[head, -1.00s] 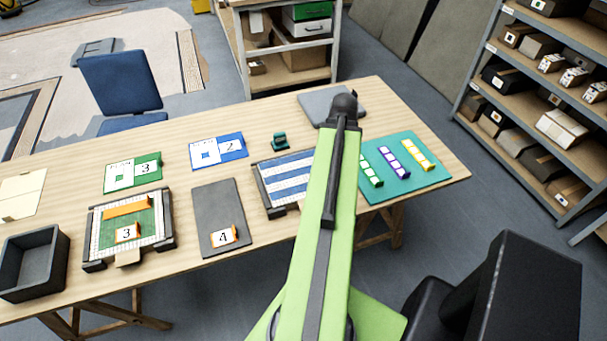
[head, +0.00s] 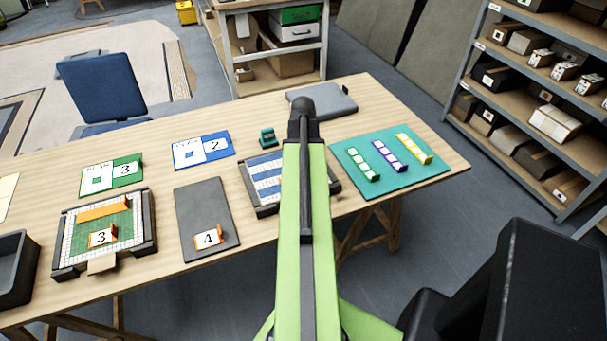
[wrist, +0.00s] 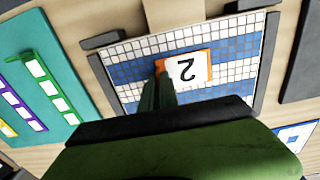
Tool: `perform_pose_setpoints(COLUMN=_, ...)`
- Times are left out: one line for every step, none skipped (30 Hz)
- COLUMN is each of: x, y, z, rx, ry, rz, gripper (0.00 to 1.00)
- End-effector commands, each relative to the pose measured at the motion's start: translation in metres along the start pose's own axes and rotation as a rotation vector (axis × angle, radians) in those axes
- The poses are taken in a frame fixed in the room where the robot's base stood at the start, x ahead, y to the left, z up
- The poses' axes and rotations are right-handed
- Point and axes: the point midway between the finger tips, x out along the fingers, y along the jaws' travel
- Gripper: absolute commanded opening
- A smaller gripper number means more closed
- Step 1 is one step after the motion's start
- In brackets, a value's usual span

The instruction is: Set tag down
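A white tag with an orange rim and the number 2 (wrist: 188,70) shows in the wrist view over the blue-and-white mosaic panel (wrist: 245,45). My gripper's dark green fingers (wrist: 158,88) are close together at the tag's left edge and appear shut on its orange part. Whether the tag touches the panel is hard to tell. In the head view, my green arm reaches over the right part of that panel (head: 262,168) and hides my gripper and this tag.
A green panel (head: 145,235) with a number 3 tag (head: 102,237) lies left. A grey board (head: 205,195) bears a number 4 tag (head: 208,238). A teal mat (head: 350,152) with coloured strips lies right. A small green object (head: 267,138) stands behind the panel.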

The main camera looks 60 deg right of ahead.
Motion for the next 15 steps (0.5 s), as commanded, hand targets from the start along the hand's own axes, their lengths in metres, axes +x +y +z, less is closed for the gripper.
perform_pose_setpoints(x=-0.0023, y=0.0001, z=0.0, rx=0.0, ry=0.0, rz=0.0, gripper=0.0)
perform_pose_setpoints(x=-0.0025, y=0.0001, z=0.0, rx=0.0, ry=0.0, rz=0.0, gripper=0.0)
perform_pose_setpoints(x=-0.0026, y=0.0, z=0.0001, rx=0.0, ry=0.0, rz=0.0, gripper=0.0)
perform_pose_setpoints(x=-0.0026, y=0.0001, z=0.0001, rx=0.0, ry=0.0, rz=0.0, gripper=0.0)
perform_pose_setpoints(x=-0.0022, y=0.0001, z=0.0001, rx=0.0, ry=0.0, rz=0.0, gripper=0.0)
perform_pose_setpoints(x=-0.0006, y=0.0001, z=0.0001, rx=0.0, ry=0.0, rz=0.0, gripper=0.0)
perform_pose_setpoints(x=0.0008, y=0.0001, z=0.0001, rx=0.0, ry=0.0, rz=0.0, gripper=0.0)
perform_pose_setpoints(x=0.002, y=0.0001, z=0.0001, rx=0.0, ry=0.0, rz=0.0, gripper=0.0)
perform_pose_setpoints(x=0.0033, y=0.0001, z=0.0001, rx=0.0, ry=0.0, rz=0.0, gripper=0.0)
perform_pose_setpoints(x=0.0021, y=0.0001, z=0.0001, rx=0.0, ry=0.0, rz=0.0, gripper=0.07)
perform_pose_setpoints(x=0.0014, y=0.0001, z=0.0001, rx=0.0, ry=0.0, rz=0.0, gripper=0.11)
perform_pose_setpoints(x=0.0013, y=0.0001, z=0.0001, rx=0.0, ry=0.0, rz=0.0, gripper=0.16)
perform_pose_setpoints(x=0.0013, y=0.0001, z=0.0001, rx=0.0, ry=0.0, rz=0.0, gripper=0.2)
perform_pose_setpoints(x=0.0013, y=0.0001, z=0.0001, rx=0.0, ry=0.0, rz=0.0, gripper=0.24)
perform_pose_setpoints(x=0.0013, y=0.0001, z=0.0001, rx=0.0, ry=0.0, rz=0.0, gripper=0.26)
